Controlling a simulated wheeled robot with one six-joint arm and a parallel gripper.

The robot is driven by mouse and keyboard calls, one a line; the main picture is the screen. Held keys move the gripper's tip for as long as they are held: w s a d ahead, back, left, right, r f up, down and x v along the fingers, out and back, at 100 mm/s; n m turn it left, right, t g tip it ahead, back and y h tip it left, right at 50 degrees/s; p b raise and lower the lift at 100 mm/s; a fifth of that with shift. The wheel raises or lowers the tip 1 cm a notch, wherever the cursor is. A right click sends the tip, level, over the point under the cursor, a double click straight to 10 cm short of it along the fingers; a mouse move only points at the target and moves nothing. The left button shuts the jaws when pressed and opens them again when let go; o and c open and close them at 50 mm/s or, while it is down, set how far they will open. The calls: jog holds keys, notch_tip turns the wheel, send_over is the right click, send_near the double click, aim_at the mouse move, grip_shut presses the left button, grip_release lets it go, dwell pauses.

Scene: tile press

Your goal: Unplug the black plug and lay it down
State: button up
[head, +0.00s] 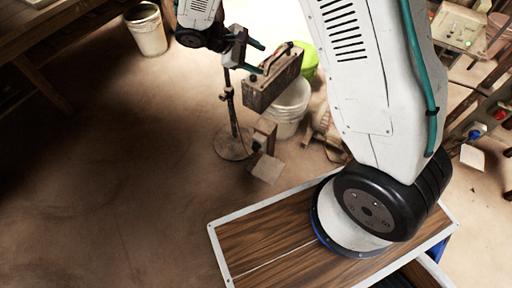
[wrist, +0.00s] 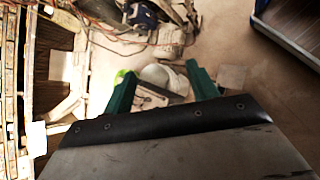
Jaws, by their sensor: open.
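My gripper (head: 261,59) is at the upper middle of the head view, with its two teal fingers apart and nothing seen held between them. In the wrist view my gripper (wrist: 157,70) also shows both fingers spread. I cannot make out the black plug for certain in either view. At the right edge of the head view, a rack carries a red fitting (head: 499,115) and a blue fitting (head: 475,134). They are small, and any dark plug among them is too unclear to tell. My gripper is well to the left of that rack.
A worn box with a handle (head: 272,84) is close by my fingers, near a thin stand (head: 234,148). White buckets (head: 290,112) and a lime-green item (head: 309,62) are behind it. A pale control box (head: 459,28) is at upper right. Floor at left is clear.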

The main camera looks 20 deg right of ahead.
jog(key=w+a+f+n+t+h, duration=0.1)
jog(key=w+a+f+n, duration=0.2)
jog(key=f, duration=0.6)
jog(key=n+t, duration=0.8)
jog(key=n, duration=0.4)
send_near(254, 149)
jog(key=shift+w+d+r, duration=0.1)
jog(key=shift+w+d, duration=0.2)
jog(key=shift+d, duration=0.05)
jog(key=shift+x, duration=4.5)
